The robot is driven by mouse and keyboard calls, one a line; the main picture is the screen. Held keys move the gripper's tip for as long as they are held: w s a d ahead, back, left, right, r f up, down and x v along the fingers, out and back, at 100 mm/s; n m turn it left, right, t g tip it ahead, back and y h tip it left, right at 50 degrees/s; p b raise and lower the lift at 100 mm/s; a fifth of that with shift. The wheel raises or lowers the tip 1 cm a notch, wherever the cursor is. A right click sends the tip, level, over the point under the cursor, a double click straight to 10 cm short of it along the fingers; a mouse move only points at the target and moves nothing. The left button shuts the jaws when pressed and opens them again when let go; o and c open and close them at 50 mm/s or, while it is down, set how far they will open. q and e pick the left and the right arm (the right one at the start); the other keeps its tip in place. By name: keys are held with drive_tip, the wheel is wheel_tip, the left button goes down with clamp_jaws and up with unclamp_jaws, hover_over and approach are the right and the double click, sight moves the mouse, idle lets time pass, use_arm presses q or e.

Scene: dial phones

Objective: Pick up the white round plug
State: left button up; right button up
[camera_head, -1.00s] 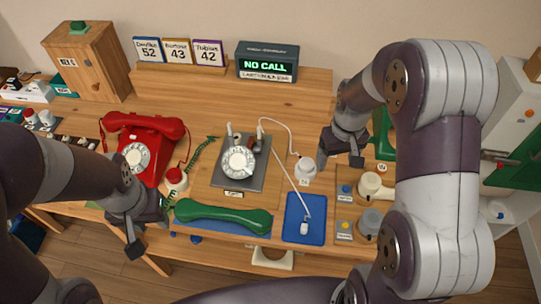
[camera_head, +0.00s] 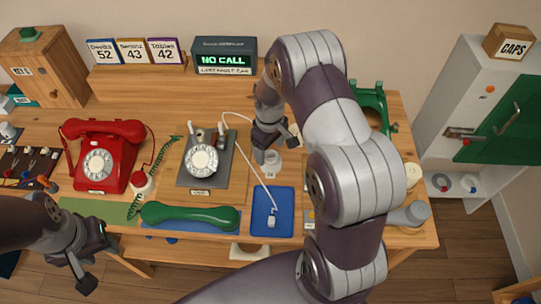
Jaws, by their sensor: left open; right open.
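A white round piece (camera_head: 271,164), which looks like the plug, stands on the wooden table right of the grey dial phone (camera_head: 200,160), near the end of a white cord. My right gripper (camera_head: 277,149) is open just above and behind it, its left finger overlapping the piece's upper edge. I cannot tell whether they touch. A smaller white plug (camera_head: 271,221) on a cord lies on the blue mat (camera_head: 285,203). My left gripper (camera_head: 99,268) is open and empty in front of the table's front edge, at lower left.
A red phone (camera_head: 103,160) stands at left and a green handset (camera_head: 190,215) lies along the front. The "NO CALL" display (camera_head: 224,56) stands behind. My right arm hides part of the table's right side. A white cabinet (camera_head: 450,95) stands at far right.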

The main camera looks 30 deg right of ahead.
wheel_tip(320, 180, down, 2)
drive_tip(key=shift+w+d+f, duration=0.1)
drive_tip(key=shift+f, duration=0.15)
drive_tip(key=c, duration=1.1)
drive_tip(key=shift+r, duration=0.1)
